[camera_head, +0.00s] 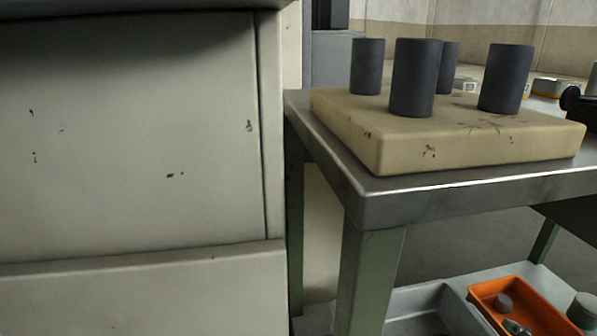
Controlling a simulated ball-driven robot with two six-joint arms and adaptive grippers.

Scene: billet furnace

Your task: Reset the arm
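Neither of my grippers can be made out in the head view. A small dark part (571,98) shows at the right edge, above the table; I cannot tell what it belongs to. Several dark grey cylindrical billets (412,78) stand upright on a thick beige slab (480,146). The slab lies on a metal table (400,200) with green legs. A large cream-coloured furnace-like cabinet (140,150) with chipped paint fills the left half of the view.
Below the table is a grey tray (425,318) and an orange tray (484,292) with small items in it. A small grey cylinder (583,308) stands at the lower right. Small boxes (553,87) lie in the background. A narrow floor gap shows between cabinet and table leg.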

